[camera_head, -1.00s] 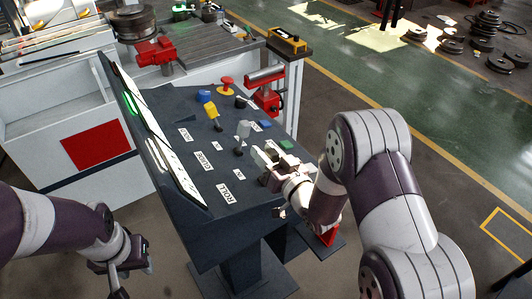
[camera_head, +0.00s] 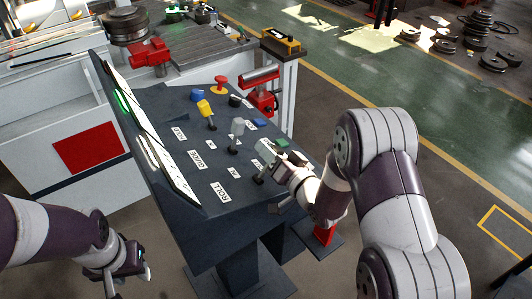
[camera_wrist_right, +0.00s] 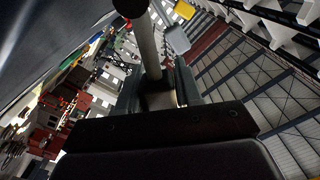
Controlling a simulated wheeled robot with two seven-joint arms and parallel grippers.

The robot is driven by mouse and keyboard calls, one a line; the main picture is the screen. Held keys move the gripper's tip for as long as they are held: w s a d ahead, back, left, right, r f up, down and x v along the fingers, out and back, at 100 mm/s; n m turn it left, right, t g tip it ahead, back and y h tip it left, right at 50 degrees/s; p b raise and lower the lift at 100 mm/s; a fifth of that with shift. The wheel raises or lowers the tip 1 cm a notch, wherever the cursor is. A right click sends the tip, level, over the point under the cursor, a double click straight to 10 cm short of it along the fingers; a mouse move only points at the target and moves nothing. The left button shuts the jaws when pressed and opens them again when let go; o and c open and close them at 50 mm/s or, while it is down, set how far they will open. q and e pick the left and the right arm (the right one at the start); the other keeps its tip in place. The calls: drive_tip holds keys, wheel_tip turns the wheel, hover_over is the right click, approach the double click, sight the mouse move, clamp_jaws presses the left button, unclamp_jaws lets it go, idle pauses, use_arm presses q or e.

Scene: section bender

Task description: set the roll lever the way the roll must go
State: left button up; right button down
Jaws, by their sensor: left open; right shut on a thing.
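The roll lever stands by the ROLL label (camera_head: 220,192) at the near end of the dark console (camera_head: 190,115). Its dark base (camera_head: 258,180) shows, while its upper part is largely hidden at my right gripper (camera_head: 270,158). The right gripper is shut on the lever. In the right wrist view, the lever's metal rod (camera_wrist_right: 148,45) rises between the gripper's fingers (camera_wrist_right: 157,92). A grey-handled lever (camera_head: 237,128) and a yellow-handled lever (camera_head: 205,108) stand farther along the console. My left gripper (camera_head: 128,278) is open and empty, low at the left, apart from the console.
A red mushroom button (camera_head: 221,82), a blue knob (camera_head: 197,96) and a green button (camera_head: 282,143) are on the console. A red clamp-like fixture (camera_head: 262,92) stands just behind it. Open floor lies to the right.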

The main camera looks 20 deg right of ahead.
drive_tip(key=shift+d+f+m, duration=0.25)
drive_tip(key=shift+f+m, duration=0.05)
drive_tip(key=shift+m, duration=0.2)
drive_tip(key=c, duration=0.8)
unclamp_jaws()
drive_tip(key=shift+c, duration=0.2)
drive_tip(key=shift+d, duration=0.1)
drive_tip(key=shift+s+f+b, duration=0.1)
drive_tip(key=shift+s+b, duration=0.05)
drive_tip(key=shift+b, duration=0.15)
drive_tip(key=b+v, duration=0.3)
drive_tip(key=v, duration=0.9)
drive_tip(key=shift+b, duration=0.3)
drive_tip(key=shift+s+d, duration=0.1)
